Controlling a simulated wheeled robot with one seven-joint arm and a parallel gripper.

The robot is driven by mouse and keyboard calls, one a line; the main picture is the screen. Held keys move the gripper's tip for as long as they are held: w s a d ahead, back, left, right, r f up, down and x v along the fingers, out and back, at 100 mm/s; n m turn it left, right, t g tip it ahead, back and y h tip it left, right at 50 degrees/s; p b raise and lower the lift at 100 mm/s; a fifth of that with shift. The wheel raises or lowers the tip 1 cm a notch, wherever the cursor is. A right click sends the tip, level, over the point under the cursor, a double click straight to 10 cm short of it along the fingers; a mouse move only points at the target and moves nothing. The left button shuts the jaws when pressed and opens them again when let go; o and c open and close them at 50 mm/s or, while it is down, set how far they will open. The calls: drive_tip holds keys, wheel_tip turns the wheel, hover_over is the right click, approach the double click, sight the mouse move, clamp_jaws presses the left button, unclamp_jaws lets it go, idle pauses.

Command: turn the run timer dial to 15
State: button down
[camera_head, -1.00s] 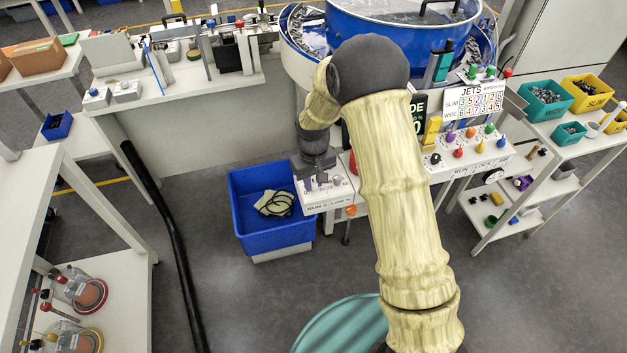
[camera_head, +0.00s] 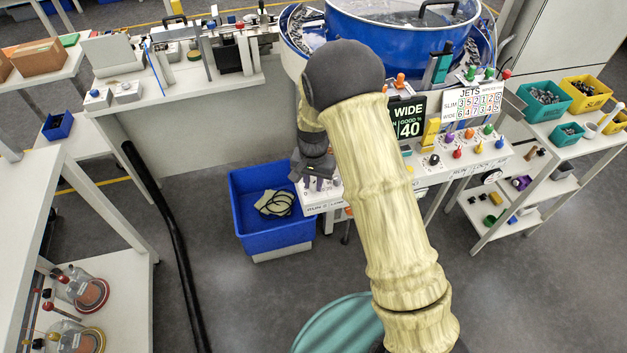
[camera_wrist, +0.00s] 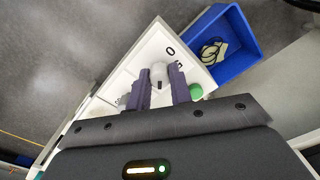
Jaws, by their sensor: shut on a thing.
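The run timer dial (camera_wrist: 159,72) is a small pale grey knob on the white control panel (camera_wrist: 140,62), seen in the wrist view. My gripper (camera_wrist: 159,84) has one finger on each side of it and is shut on it. The panel marks 0 and 5 show beside the dial; the number it points to cannot be read. In the head view my gripper (camera_head: 318,179) is down at the left end of the panel (camera_head: 312,202) and hides the dial.
A green button (camera_wrist: 195,91) sits beside my right finger. Several coloured knobs (camera_head: 458,154) are on the panel's right part, below a blue bowl (camera_head: 400,40).

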sight(314, 183)
drive_tip(key=shift+w+r, duration=0.1)
idle(0.4)
drive_tip(key=c, duration=1.3)
unclamp_jaws()
drive_tip(key=shift+o, duration=0.2)
wheel_tip(314, 183, up, 17)
drive_tip(key=b, duration=0.1)
drive_tip(key=shift+r, duration=0.15)
drive_tip(key=s+d+f+n+t, duration=0.1)
drive_tip(key=s+d+n+t, duration=0.1)
drive_tip(key=s+d, duration=1.3)
drive_tip(key=s+n, duration=0.1)
drive_tip(key=s, duration=0.2)
drive_tip(key=shift+s+d+f+t+p, duration=0.25)
drive_tip(key=shift+s+d+t+p, duration=0.05)
drive_tip(key=shift+s+p, duration=0.1)
